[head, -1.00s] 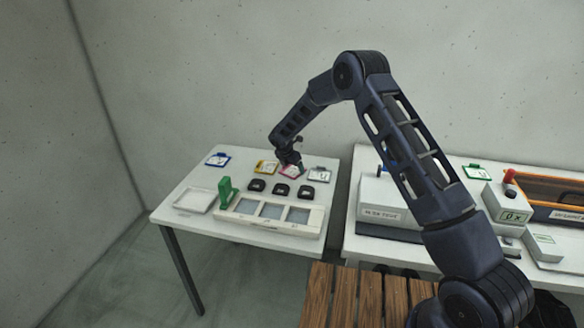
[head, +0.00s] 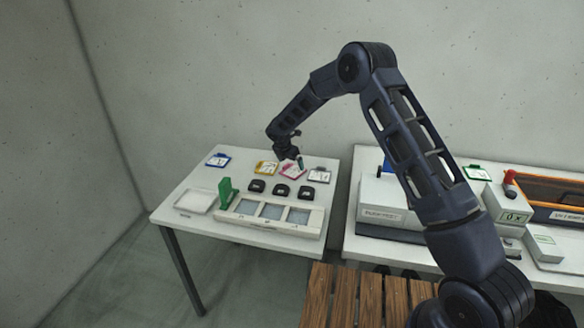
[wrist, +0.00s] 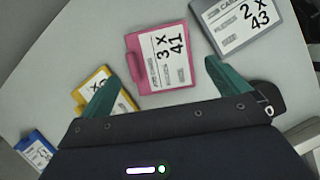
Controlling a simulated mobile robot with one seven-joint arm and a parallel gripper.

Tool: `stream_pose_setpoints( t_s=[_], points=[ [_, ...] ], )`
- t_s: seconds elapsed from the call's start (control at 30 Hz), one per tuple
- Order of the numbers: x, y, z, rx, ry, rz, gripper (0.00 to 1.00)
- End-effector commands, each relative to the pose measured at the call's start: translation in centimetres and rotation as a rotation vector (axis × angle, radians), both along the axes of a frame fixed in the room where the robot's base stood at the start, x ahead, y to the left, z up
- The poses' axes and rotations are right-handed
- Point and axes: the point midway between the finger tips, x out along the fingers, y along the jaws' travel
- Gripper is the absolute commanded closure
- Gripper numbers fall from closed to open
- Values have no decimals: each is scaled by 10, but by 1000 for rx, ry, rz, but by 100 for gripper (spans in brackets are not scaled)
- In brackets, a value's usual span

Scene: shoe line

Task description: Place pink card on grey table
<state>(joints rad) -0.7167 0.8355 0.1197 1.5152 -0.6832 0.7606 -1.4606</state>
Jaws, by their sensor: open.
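The pink card (head: 292,171) lies flat on the grey table (head: 200,170), between the yellow card and the grey card. In the wrist view the pink card (wrist: 160,58) shows its label "3 x 41", with its tab on the left. My gripper (head: 294,162) is just above and behind the pink card in the head view. In the wrist view its two green fingertips (wrist: 158,85) are spread apart, with the lower edge of the pink card between them and nothing gripped. Whether a fingertip touches the card cannot be told.
A yellow card (wrist: 95,88) and a grey card (wrist: 243,25) lie on either side. A blue card (head: 218,160) lies farther left. Several black blocks (head: 282,190), a white tray with windows (head: 240,217), a green stand (head: 226,191) and an empty frame (head: 195,201) stand nearer the front.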

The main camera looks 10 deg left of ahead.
Motion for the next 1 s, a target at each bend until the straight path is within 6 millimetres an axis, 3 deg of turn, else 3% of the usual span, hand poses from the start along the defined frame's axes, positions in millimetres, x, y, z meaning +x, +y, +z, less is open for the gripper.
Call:
stream_pose_setpoints(
  t_s=[0.1, 0.33, 0.5, 0.77, 0.87, 1.0],
  points=[
    [-9, 3, 24, 2, -2, 0, 0],
    [-22, 9, 58, 0, -1, 0, 0],
    [-27, 11, 71, 0, -1, 0, 0],
    [-29, 11, 75, -1, 0, 0, 0],
    [-27, 6, 82, 5, -3, -18, 0],
    [-22, -24, 112, 40, -17, -113, 0]
  ],
)
